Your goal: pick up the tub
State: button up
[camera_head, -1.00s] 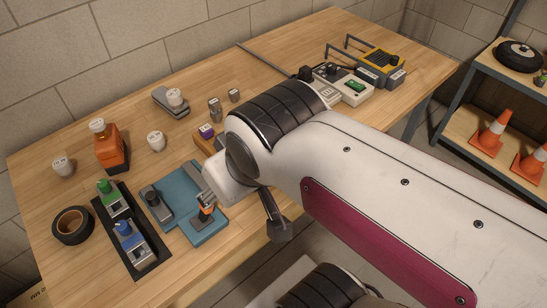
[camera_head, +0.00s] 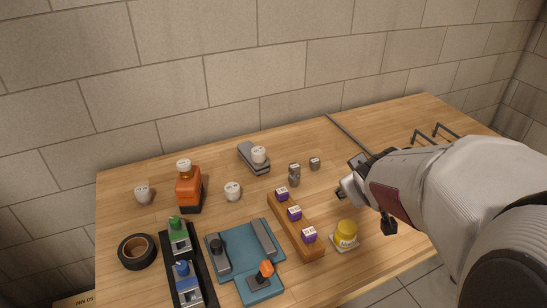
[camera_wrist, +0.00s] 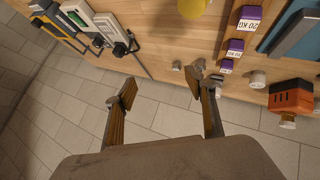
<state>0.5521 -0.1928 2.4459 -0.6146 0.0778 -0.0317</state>
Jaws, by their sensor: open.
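The tub is a small yellow pot (camera_head: 346,232) with a pale label, standing on a light square pad (camera_head: 345,245) near the table's front edge in the head view. In the wrist view a yellow round shape (camera_wrist: 192,6), likely the tub, is cut off by the top edge. My gripper (camera_wrist: 161,85) is open and empty, its two fingers spread well apart. In the head view my arm comes in from the right, with its end above and right of the tub, apart from it.
Left of the tub is a wooden block (camera_head: 291,236) with purple-topped weights. Small grey weights (camera_head: 294,174) stand behind. Cord hooks (camera_head: 433,134) are at the back right.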

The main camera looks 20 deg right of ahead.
aim_at(352, 237)
jog(key=d+f+n+t+y, duration=0.1)
jog(key=d+f, duration=0.2)
jog(key=f, duration=0.1)
jog(key=d+f+n+y, duration=0.1)
jog(key=d+f, duration=0.2)
jog(key=f, duration=0.2)
jog(key=s+d+f+n+t+y, duration=0.1)
jog(key=d+f, duration=0.3)
jog(key=shift+f+t, duration=0.2)
jog(key=shift+t, duration=0.1)
jog(key=s+f+y, duration=0.1)
jog(key=s+a+f+t+y, duration=0.2)
jog(key=s+f, duration=0.1)
jog(key=shift+s, duration=0.1)
jog(key=s+a+t+y, duration=0.2)
jog(key=s+a, duration=0.1)
jog(key=s+a+m+t+y, duration=0.1)
jog(key=a+t, duration=0.1)
jog(key=shift+s+a+f, duration=0.15)
jog(key=shift+s+f, duration=0.1)
jog(key=shift+s+a+r+t, duration=0.25)
jog(key=shift+s+a+t, duration=0.2)
jog(key=shift+a+t, duration=0.15)
jog(key=shift+w, duration=0.1)
jog(key=shift+x, duration=1.2)
